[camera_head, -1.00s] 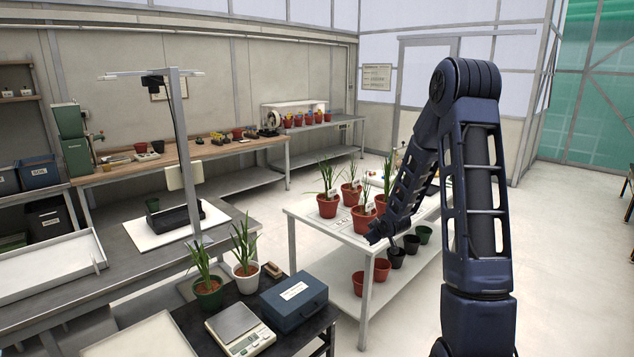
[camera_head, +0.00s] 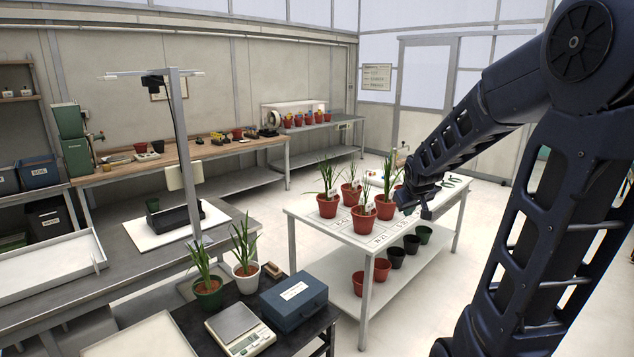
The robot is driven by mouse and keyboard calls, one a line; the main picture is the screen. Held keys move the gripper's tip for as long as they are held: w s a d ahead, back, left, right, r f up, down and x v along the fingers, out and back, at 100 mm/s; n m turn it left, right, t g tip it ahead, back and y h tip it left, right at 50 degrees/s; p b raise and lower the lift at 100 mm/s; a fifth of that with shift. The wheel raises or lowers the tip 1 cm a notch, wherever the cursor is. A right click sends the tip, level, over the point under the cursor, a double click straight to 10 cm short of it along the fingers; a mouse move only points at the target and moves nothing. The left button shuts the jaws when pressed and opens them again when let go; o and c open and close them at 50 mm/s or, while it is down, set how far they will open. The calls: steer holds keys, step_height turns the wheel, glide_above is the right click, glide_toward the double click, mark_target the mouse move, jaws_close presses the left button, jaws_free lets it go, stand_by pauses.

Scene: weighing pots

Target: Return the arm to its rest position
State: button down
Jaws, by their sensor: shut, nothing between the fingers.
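My arm rises from the bottom right, bends at a joint near the top right and reaches left and down over the white table (camera_head: 402,237). My gripper (camera_head: 428,212) is at the end of it, above the right part of that table and just right of the potted plants. It is shut, with nothing seen in it. The fingers are small and dark at this distance. Several red pots with green plants, among them the front one (camera_head: 364,219), stand on the table's left part.
A dark cart at the front holds a scale (camera_head: 238,328), a blue box (camera_head: 294,302), a green pot (camera_head: 208,296) and a white pot (camera_head: 246,280). Empty pots stand on the white table's lower shelf. Benches line the back wall. Open floor lies between them.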

steer(key=s+r+m+g, duration=0.1)
steer(key=s+r, duration=0.2)
steer(key=s, duration=0.8)
steer(key=s+r+m+g, duration=0.1)
steer(key=s+r+m, duration=0.1)
steer(key=s, duration=0.9)
steer(key=shift+r+m+y, duration=0.3)
steer(key=shift+r+y, duration=0.1)
steer(key=shift+r, duration=0.15)
steer(key=shift+s, duration=0.1)
